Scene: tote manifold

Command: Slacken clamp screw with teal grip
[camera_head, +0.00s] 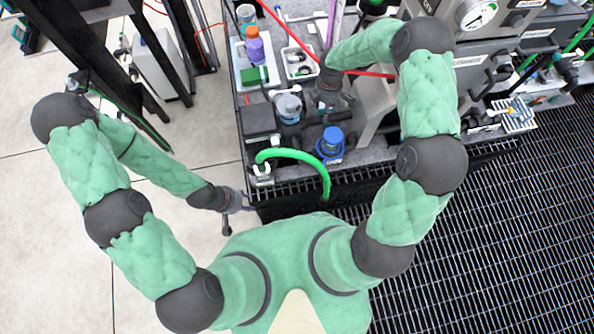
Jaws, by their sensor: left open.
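I cannot clearly make out a clamp screw with a teal grip. A small dark teal part (568,71) shows at the far right among the fittings, too small to identify. My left gripper (238,214) is open and empty, low beside the left front corner of the bench, far from that part. My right gripper (332,95) is over the bench near a grey-lidded jar (289,107). Its fingers are partly hidden by its own arm, and I cannot tell whether they are open.
A blue-capped bottle (331,142) and a green hose (297,153) stand near the bench (262,93) front. A tray with a purple bottle (254,46) is at the back left. A pressure gauge (478,14) tops grey machinery. Black grating (500,240) covers the right floor.

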